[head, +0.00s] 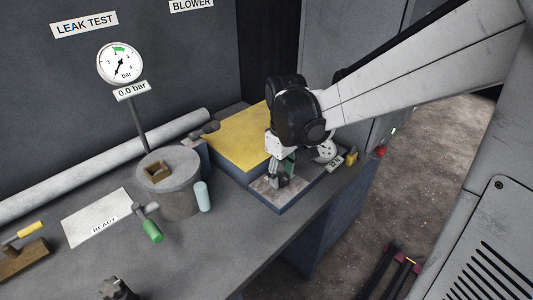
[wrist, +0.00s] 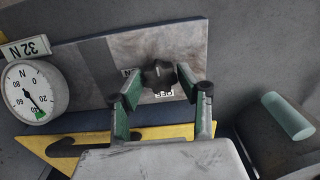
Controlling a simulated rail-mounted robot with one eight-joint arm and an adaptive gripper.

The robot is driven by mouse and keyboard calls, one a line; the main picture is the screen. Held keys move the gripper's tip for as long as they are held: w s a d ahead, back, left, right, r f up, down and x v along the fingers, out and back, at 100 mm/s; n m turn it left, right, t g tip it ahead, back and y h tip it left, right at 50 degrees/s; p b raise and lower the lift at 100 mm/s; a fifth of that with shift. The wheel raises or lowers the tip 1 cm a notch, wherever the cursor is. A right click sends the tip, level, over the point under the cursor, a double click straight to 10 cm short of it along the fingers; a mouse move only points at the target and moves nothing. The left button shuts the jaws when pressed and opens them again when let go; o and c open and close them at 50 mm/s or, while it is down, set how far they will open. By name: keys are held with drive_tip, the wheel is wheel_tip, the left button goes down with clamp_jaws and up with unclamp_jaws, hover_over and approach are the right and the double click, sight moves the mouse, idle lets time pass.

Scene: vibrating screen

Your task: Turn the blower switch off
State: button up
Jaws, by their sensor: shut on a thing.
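The blower switch is a dark, lobed rotary knob (wrist: 158,75) on a grey metal plate (wrist: 95,60) in the wrist view. A small white label lies to its left and a white OFF label (wrist: 163,94), upside down, lies beside it nearer my gripper. My gripper (wrist: 160,86) has its green-padded fingers on either side of the knob, shut on it. In the head view my gripper (head: 281,172) points down at the plate at the right end of the bench, and its fingers mostly hide the knob. The knob's exact pointing is hard to tell.
A round dial (wrist: 34,92) with a 32 N label stands beside the plate. A yellow plate (head: 240,135) adjoins it. A grey cylinder (head: 170,185) with green and pale handles stands to the left. A BLOWER sign (head: 191,4) hangs on the back wall.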

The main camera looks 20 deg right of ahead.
sight(282, 176)
drive_tip(key=o, duration=1.1)
wheel_tip(282, 176, up, 12)
